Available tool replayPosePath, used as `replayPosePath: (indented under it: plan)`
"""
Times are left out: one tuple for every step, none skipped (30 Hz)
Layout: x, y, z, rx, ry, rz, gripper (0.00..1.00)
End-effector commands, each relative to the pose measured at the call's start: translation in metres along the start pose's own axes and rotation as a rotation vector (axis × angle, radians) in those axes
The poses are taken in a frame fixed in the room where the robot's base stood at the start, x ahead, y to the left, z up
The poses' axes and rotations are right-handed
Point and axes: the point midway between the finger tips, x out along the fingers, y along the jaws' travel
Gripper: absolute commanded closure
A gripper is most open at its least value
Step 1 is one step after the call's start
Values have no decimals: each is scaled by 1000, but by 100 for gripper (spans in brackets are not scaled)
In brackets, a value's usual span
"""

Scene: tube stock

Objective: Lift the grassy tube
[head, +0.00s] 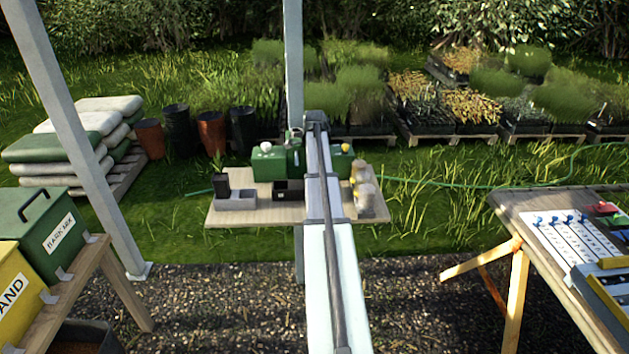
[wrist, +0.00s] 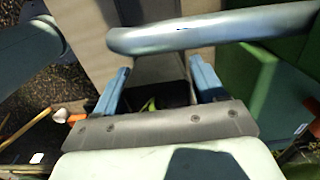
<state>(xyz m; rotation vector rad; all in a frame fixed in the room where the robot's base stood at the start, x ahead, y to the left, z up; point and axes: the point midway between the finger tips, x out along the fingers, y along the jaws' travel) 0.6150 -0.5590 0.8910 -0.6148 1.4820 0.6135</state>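In the wrist view, the two blue fingers of my gripper (wrist: 160,80) stand wide apart. A dark square tube-like thing (wrist: 160,68) shows between them, with a bit of yellow-green near its dark opening. It may be the grassy tube, but I cannot tell for sure. I see no clear grip on it; my gripper's front plate hides its near part. In the head view my arm reaches to the small wooden table and hides my gripper. A black upright tube (head: 222,185) stands by a grey block (head: 237,203) at the table's left.
A grey metal post (wrist: 210,30) crosses close before my gripper. A green container (wrist: 265,90) stands at its right. In the head view, green cans (head: 270,162), a black box (head: 288,190) and beige jars (head: 365,195) crowd the small table (head: 265,216); its front left is bare.

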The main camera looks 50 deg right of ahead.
Motion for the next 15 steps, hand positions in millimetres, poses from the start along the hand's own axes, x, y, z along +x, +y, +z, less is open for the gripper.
replayPosePath:
  plan:
    - [0,0,0,0,0,0,35]
    - [0,0,0,0,0,0,38]
    - [0,0,0,0,0,0,41]
    - [0,0,0,0,0,0,44]
    - [0,0,0,0,0,0,47]
    - [0,0,0,0,0,0,51]
    - [0,0,0,0,0,0,54]
    - [0,0,0,0,0,0,57]
    - [0,0,0,0,0,0,60]
    - [0,0,0,0,0,0,63]
    - [0,0,0,0,0,0,66]
    - [0,0,0,0,0,0,70]
    - [0,0,0,0,0,0,73]
    - [0,0,0,0,0,0,76]
    - [0,0,0,0,0,0,78]
